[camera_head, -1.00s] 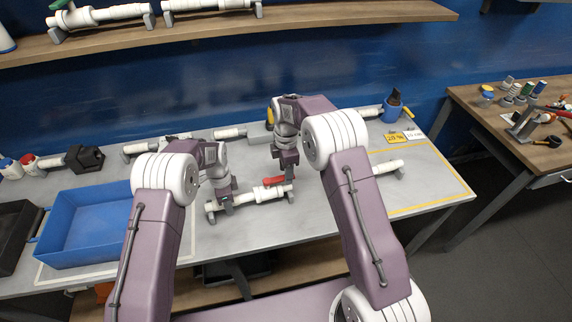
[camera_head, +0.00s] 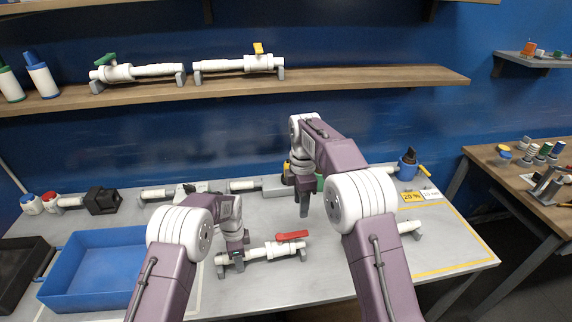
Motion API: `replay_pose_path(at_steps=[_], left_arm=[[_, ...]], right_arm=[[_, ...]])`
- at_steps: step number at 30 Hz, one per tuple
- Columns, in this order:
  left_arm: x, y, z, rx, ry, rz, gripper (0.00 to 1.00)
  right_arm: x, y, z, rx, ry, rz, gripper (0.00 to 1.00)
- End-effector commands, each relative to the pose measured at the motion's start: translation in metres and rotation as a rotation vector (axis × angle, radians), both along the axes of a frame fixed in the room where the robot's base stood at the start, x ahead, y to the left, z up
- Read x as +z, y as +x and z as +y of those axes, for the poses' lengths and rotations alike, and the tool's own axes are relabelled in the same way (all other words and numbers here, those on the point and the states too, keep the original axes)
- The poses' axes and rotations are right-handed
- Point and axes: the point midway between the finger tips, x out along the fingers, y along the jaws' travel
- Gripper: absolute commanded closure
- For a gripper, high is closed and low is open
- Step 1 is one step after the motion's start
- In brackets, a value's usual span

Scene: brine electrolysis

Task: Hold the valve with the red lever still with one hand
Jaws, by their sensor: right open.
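The valve with the red lever (camera_head: 258,251) is a white pipe piece on grey end supports, lying on the grey bench in the lower middle. Its red lever (camera_head: 292,236) lies along the pipe near the right end. My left gripper (camera_head: 238,266) is down at the pipe's left part, left of the lever, and touches or straddles it. Its fingers are too small and partly hidden to tell whether they are closed. My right gripper (camera_head: 304,212) is open and empty, pointing down above and behind the lever, apart from the valve.
A blue bin (camera_head: 95,235) stands left, with a black bin (camera_head: 20,262) beside it. More pipe pieces lie along the back of the bench. A shelf (camera_head: 330,82) above holds a green-lever valve (camera_head: 135,72) and a yellow-lever valve (camera_head: 235,65). Yellow tape marks the right bench area.

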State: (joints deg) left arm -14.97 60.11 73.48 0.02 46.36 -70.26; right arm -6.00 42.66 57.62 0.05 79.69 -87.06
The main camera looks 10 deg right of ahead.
Motion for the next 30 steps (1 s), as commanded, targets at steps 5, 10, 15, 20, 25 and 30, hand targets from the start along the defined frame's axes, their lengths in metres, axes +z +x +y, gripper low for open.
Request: replay_pose_path(at_steps=[5, 10, 15, 20, 25, 30], left_arm=[[0.000, 0.000, 0.000, 0.000, 0.000, 0.000, 0.44], [0.001, 0.000, 0.000, 0.000, 0.000, 0.000, 0.44], [0.028, 0.001, 0.000, 0.000, -0.001, -0.005, 0.44], [0.070, 0.001, 0.000, 0.000, -0.002, -0.005, 0.44], [0.105, 0.001, 0.000, 0.000, -0.001, -0.003, 0.44], [0.119, 0.000, 0.000, 0.000, 0.000, 0.000, 0.44]], right_arm=[[0.000, 0.000, 0.000, 0.000, 0.000, 0.000, 0.56], [0.000, 0.000, 0.000, 0.000, 0.000, 0.000, 0.56], [0.000, 0.000, 0.000, 0.000, 0.000, 0.000, 0.56], [0.000, 0.000, 0.000, 0.000, 0.000, 0.000, 0.56], [0.000, 0.000, 0.000, 0.000, 0.000, 0.000, 0.56], [0.000, 0.000, 0.000, 0.000, 0.000, 0.000, 0.56]])
